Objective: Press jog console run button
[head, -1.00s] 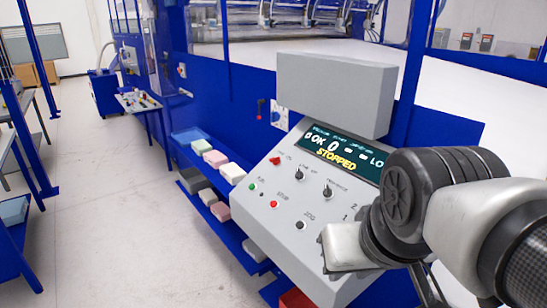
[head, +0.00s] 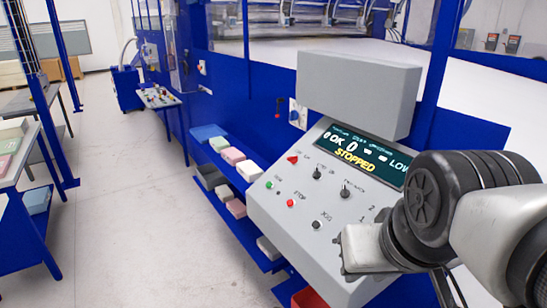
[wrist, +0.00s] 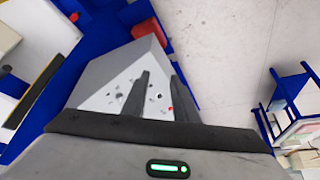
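The grey jog console (head: 262,215) has a sloped panel in the middle of the head view. Its green run button (head: 269,185) is at the panel's left side, with a red stop button (head: 290,203) below and right of it. The display (head: 362,155) reads "OK 0" and "STOPPED". My gripper's grey body (head: 365,248) hangs over the panel's lower right; its fingertips are hidden there. In the wrist view, my gripper (wrist: 160,76) has two dark fingers standing apart with nothing between them. The console face (wrist: 100,95) lies beyond them; the run button cannot be made out there.
A grey box (head: 358,92) stands above the display. Shelves with several foam blocks (head: 233,156) run along the blue machine left of the console. A red bin (head: 308,299) sits below it. Tables stand at the far left, with clear floor (head: 130,220) between.

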